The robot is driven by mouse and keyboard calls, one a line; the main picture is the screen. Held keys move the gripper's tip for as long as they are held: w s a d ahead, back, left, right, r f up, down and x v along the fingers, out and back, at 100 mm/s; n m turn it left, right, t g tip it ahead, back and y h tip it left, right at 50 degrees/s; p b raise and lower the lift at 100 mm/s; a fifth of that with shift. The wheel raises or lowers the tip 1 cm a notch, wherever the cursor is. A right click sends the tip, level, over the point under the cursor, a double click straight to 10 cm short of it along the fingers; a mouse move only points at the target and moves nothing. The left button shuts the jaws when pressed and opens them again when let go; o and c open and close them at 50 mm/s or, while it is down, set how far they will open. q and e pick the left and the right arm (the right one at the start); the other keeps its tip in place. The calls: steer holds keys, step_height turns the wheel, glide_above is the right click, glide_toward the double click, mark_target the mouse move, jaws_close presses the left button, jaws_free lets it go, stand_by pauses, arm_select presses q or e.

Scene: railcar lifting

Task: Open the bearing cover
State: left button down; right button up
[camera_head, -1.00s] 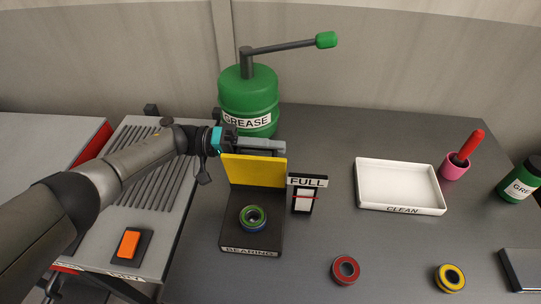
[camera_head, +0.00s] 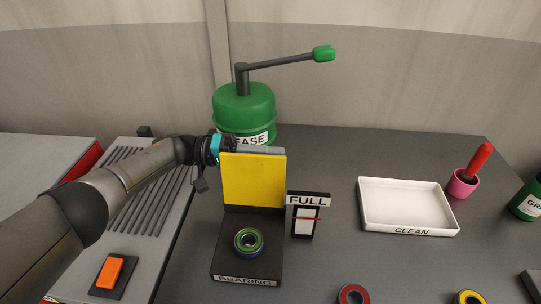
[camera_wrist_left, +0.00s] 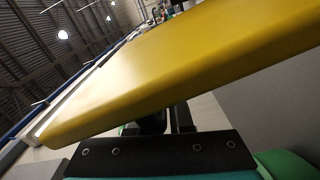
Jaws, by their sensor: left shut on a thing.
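The yellow bearing cover (camera_head: 252,180) stands raised at the back of the black bearing base (camera_head: 247,280), which is labelled BEARING. A ring-shaped bearing (camera_head: 248,241) with green and blue rings sits uncovered on the base. My left gripper (camera_head: 256,150) is shut at the cover's top edge, with its fingers partly hidden behind the panel. In the left wrist view the cover (camera_wrist_left: 180,70) fills the middle as a tilted yellow slab, close to the gripper fingers (camera_wrist_left: 168,118). My right gripper is not in view.
A green grease pump (camera_head: 243,105) stands behind the cover. A FULL gauge (camera_head: 305,222) is just right of the base. A white CLEAN tray (camera_head: 408,205), a pink cup (camera_head: 462,185) and red (camera_head: 352,294) and yellow rings (camera_head: 468,297) are farther right. Bare table lies between.

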arm_select(q)
steer(key=shift+s+f, duration=0.2)
steer(key=shift+f, duration=0.2)
steer(key=c, duration=1)
jaws_free()
steer(key=shift+o, duration=0.6)
steer(key=shift+r, duration=0.15)
steer(key=shift+w, duration=0.1)
steer(key=a+b, duration=0.7)
steer(key=a, duration=0.8)
steer(key=shift+w, duration=0.2)
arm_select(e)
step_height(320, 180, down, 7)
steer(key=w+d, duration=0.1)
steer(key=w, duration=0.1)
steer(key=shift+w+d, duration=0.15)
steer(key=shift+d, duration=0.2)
arm_select(q)
steer(key=shift+a, duration=0.15)
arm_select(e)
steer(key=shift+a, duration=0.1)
